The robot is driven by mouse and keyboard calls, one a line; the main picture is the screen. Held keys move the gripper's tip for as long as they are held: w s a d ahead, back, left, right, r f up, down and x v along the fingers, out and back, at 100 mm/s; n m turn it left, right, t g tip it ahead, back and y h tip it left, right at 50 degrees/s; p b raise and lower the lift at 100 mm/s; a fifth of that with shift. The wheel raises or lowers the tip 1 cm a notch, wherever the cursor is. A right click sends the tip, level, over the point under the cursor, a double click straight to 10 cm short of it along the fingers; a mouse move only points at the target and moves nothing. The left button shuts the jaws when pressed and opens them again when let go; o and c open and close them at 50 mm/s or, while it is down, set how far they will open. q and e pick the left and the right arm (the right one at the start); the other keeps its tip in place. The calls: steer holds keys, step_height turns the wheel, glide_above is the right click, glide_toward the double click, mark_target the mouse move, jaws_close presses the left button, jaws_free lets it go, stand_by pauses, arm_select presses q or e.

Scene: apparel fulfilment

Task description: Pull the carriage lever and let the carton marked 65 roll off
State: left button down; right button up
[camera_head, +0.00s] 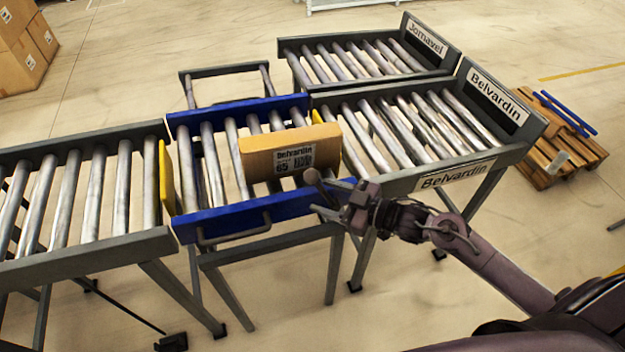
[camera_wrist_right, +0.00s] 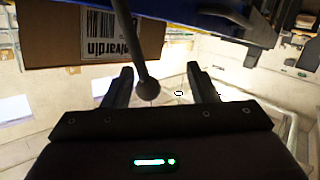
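The brown carton (camera_head: 258,158), labelled Belvardin 65, lies on the rollers of the blue-sided carriage (camera_head: 265,212), towards its right end. It also shows at the top left in the right wrist view (camera_wrist_right: 48,40). The carriage lever (camera_head: 312,177), a dark rod with a ball knob, is at the carriage's near right corner. My right gripper (camera_head: 321,197) is at the lever. In the right wrist view, its open fingers (camera_wrist_right: 160,72) stand on either side of the knob (camera_wrist_right: 148,90), with visible gaps. My left gripper is not in view.
Roller lanes labelled Belvardin (camera_head: 408,178) and Jornavel (camera_head: 292,62) lie to the right, both empty. Another roller conveyor (camera_head: 75,255) joins from the left. Yellow plates stand at the carriage's left (camera_head: 166,178) and right (camera_head: 317,117) ends. A pallet (camera_head: 552,160) lies at right.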

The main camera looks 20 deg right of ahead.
mark_target(315, 182)
steer(key=s+d+r+n+g+y, duration=0.1)
steer(key=d+r+n+g+y, duration=0.1)
steer(key=d+r+y, duration=0.15)
steer(key=shift+y, duration=0.25)
steer(key=x, duration=0.3)
steer(key=p+x, duration=0.1)
steer(key=x, duration=0.3)
steer(key=shift+w+a+f, duration=0.15)
steer(key=shift+a+f, duration=0.1)
steer(key=shift+c, duration=0.2)
jaws_close()
